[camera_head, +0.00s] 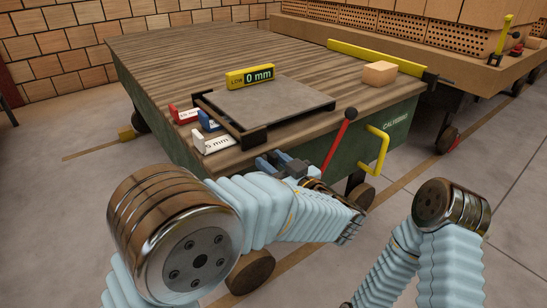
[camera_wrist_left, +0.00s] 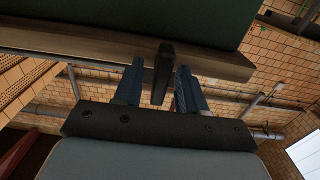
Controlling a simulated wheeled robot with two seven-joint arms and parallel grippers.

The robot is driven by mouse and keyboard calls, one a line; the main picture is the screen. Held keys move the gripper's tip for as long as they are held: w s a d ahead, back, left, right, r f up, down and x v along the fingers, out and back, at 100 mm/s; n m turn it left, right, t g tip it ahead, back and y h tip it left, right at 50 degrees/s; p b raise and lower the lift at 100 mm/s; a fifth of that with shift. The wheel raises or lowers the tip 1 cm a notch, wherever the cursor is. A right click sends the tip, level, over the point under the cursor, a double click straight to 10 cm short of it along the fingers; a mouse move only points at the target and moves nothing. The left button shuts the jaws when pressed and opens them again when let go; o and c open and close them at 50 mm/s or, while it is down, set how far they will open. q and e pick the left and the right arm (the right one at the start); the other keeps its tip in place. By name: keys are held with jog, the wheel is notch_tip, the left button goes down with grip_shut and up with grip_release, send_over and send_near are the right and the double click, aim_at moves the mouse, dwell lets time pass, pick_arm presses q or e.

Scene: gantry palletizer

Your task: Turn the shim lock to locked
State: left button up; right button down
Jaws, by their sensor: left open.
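My left gripper (camera_head: 279,162) is open at the near edge of the wooden-topped cart (camera_head: 240,52), its blue fingers pointing at that edge. In the left wrist view, a dark upright lever (camera_wrist_left: 163,70) stands between the two open fingers (camera_wrist_left: 157,92), with a gap on each side; it looks like the shim lock's handle, though no label shows. In the head view the lever is hidden by the gripper and edge. A grey plate (camera_head: 275,102) with a black corner bracket (camera_head: 252,138) lies above. My right gripper is out of view.
The floor at right is clear.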

pick_arm(q)
grip_shut()
